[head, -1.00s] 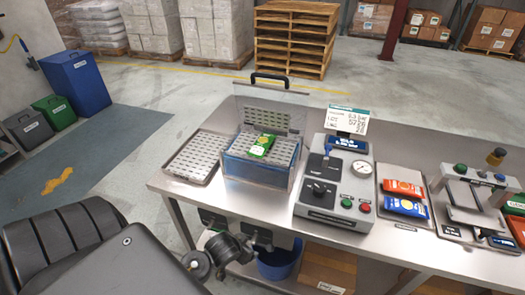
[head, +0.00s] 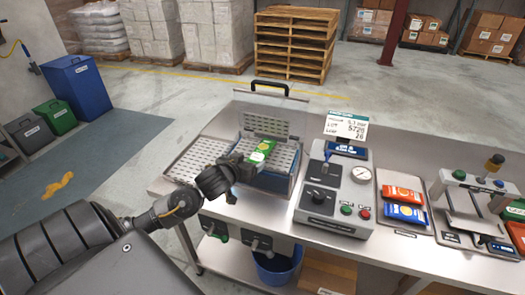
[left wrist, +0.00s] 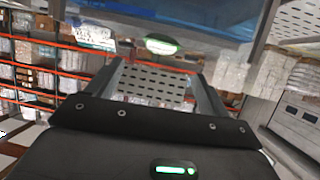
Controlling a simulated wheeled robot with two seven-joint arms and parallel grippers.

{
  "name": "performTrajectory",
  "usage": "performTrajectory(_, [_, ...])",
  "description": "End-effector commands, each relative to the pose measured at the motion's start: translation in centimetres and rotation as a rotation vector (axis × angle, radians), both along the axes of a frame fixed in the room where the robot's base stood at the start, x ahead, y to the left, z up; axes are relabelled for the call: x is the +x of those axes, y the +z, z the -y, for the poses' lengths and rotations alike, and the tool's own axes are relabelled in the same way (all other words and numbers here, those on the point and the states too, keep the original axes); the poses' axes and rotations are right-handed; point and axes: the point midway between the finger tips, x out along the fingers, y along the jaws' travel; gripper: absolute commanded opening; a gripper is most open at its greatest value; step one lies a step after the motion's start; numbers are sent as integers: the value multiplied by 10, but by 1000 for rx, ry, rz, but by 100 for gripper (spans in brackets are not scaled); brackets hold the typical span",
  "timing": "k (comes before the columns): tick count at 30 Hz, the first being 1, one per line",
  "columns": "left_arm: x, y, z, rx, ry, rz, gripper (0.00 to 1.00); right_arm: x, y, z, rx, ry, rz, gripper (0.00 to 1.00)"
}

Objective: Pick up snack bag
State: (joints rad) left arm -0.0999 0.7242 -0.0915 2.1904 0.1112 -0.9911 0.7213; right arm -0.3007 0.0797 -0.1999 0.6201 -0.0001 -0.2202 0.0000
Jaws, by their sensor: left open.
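The green snack bag (head: 262,152) lies on a perforated rack inside a clear, blue-tinted tank (head: 268,183) on the bench, in the head view. My left gripper (head: 238,163) is at the tank's left side, close to the bag's left edge; I cannot tell whether they touch. In the left wrist view its two fingers (left wrist: 160,82) stand apart with a perforated surface showing between them. A small green and white shape (left wrist: 165,45) beyond the fingertips may be the bag, seen edge-on. My right gripper is not in view.
A perforated tray (head: 196,158) lies left of the tank. The tank's raised clear lid with a black handle (head: 268,87) stands behind the bag. A grey control box (head: 335,197) is close on the right, then orange (head: 402,192) and blue (head: 405,214) bags on a tray.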

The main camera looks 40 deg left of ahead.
Motion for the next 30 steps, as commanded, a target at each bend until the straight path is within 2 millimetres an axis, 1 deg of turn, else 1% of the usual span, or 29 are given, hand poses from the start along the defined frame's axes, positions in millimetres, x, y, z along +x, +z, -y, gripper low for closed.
performTrajectory(1, [8, -1, -2, 0, 2, 0, 80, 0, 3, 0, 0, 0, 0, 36])
performTrajectory(3, [19, -6, -4, -1, 1, -1, 80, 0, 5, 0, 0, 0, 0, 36])
performTrajectory(6, [30, -12, -8, -1, 1, -1, 80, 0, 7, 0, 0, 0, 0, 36])
performTrajectory(9, [37, -16, -9, 0, 0, -2, 80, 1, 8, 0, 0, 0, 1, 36])
performTrajectory(16, [43, -18, -10, 0, 0, -2, 80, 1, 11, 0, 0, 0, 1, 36])
performTrajectory(21, [62, -28, -15, 1, 1, -3, 80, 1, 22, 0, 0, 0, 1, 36])
performTrajectory(24, [74, -35, -18, 0, 1, -2, 80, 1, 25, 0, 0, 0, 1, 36])
performTrajectory(27, [81, -39, -20, 1, 1, -2, 80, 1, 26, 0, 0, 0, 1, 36])
performTrajectory(30, [84, -41, -20, 0, 0, -2, 80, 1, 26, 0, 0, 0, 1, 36])
